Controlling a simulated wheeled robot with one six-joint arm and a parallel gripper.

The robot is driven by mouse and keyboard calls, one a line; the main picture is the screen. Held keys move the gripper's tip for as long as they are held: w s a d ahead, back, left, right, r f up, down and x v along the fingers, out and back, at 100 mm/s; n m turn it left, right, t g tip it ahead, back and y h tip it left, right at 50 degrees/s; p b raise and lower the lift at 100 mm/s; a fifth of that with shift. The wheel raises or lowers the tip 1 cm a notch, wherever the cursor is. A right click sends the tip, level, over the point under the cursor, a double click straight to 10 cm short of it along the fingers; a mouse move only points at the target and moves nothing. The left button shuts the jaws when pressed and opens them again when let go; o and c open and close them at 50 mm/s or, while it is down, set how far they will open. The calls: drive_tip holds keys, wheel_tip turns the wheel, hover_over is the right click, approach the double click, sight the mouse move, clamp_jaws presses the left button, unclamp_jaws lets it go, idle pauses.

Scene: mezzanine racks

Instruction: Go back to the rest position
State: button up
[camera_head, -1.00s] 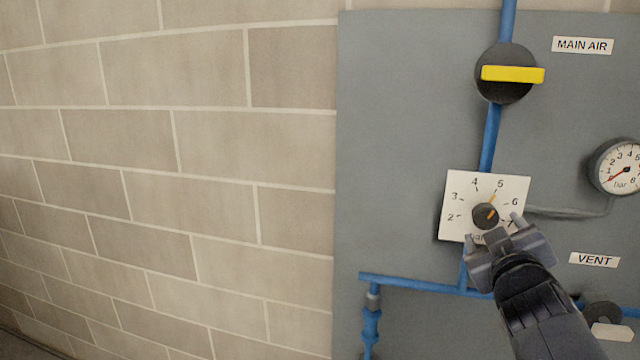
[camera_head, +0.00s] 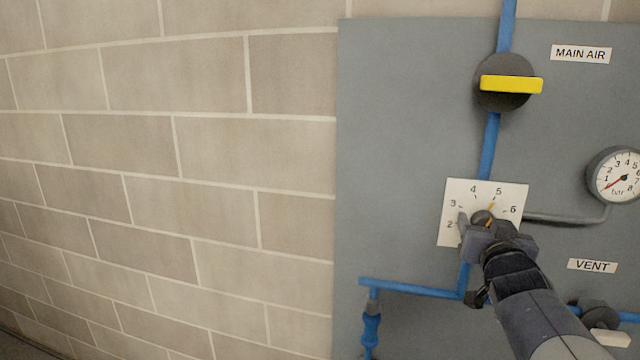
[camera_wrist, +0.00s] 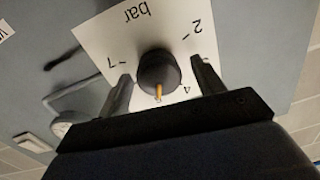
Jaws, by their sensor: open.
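My gripper (camera_head: 482,226) is in front of the white dial plate (camera_head: 507,197) on the grey panel, at its lower part. In the wrist view the black knob (camera_wrist: 157,70) with an orange pointer line stands between my two open fingers (camera_wrist: 160,85), with gaps on both sides. In the head view the pointer shows just below the 5, and my gripper covers the lower part of the plate. I cannot tell how far the fingertips are from the plate.
A yellow valve handle (camera_head: 511,85) lies across the blue pipe (camera_head: 490,146) above the plate. A pressure gauge (camera_head: 616,176) is at the right, with its needle low. A VENT label (camera_head: 592,266) and dark valve (camera_head: 597,314) are below. The brick wall (camera_head: 170,190) at left is clear.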

drive_tip(key=shift+s+r+m, duration=0.1)
drive_tip(key=shift+s+m, duration=0.1)
drive_tip(key=shift+m, duration=0.3)
drive_tip(key=p+v, duration=0.1)
drive_tip(key=v, duration=0.8)
